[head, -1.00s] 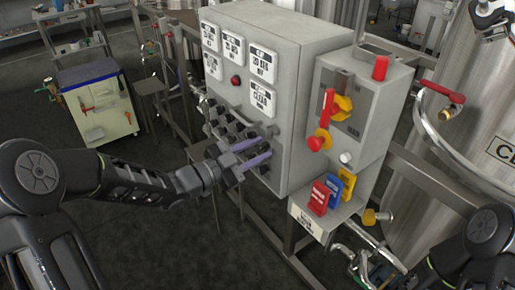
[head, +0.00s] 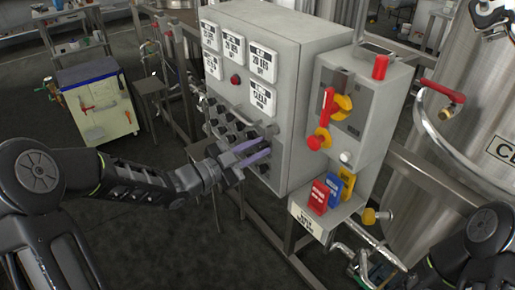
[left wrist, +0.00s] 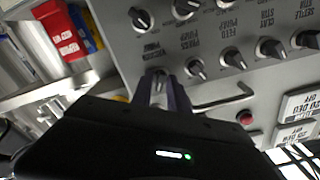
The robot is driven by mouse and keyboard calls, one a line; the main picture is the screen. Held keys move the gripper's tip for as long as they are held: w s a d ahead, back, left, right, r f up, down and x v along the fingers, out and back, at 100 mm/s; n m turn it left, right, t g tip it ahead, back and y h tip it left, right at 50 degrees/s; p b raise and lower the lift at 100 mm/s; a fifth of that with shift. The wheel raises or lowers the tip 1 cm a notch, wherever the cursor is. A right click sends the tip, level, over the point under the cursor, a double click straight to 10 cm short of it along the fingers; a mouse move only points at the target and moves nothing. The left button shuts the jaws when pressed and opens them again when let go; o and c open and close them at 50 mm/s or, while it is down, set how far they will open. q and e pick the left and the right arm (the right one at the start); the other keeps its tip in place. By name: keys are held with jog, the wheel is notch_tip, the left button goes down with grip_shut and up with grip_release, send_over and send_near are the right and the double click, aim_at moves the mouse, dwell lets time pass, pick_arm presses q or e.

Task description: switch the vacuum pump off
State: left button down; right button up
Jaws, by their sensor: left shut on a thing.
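The grey control cabinet (head: 310,70) stands in the middle of the head view, with rows of dark rotary knobs (head: 222,125) low on its front. My left gripper (head: 262,147) reaches in from the left with its purple fingers against the lower right end of the knobs. In the left wrist view the left gripper (left wrist: 168,84) is shut on a knob (left wrist: 159,74) in the row nearest the gripper. The fingers hide most of this knob, and its label (left wrist: 152,49) is too small to read surely. My right gripper is not in view.
A red lamp (head: 235,80) and white displays (head: 262,97) sit above the knobs. To the right are a box with a red handle (head: 328,105) and red, blue and yellow tags (head: 320,197). A steel tank (head: 480,110) stands at the right. Other knobs (left wrist: 195,68) are close beside the fingers.

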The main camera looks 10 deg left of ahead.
pick_arm(q)
jog(key=shift+n+p, duration=0.3)
jog(key=shift+n, duration=0.2)
jog(key=n+p, duration=0.2)
jog(key=n, duration=0.3)
jog(key=shift+r+p, duration=0.1)
jog(key=shift+p, duration=0.25)
jog(key=n+p, duration=0.2)
jog(key=n, duration=0.4)
jog(key=shift+a+p, duration=0.1)
jog(key=shift+p, duration=0.2)
jog(key=c, duration=1.5)
grip_release()
jog(key=b+v, duration=0.1)
jog(key=v, duration=0.6)
jog(key=shift+s+a, duration=0.25)
jog(key=shift+s, duration=0.05)
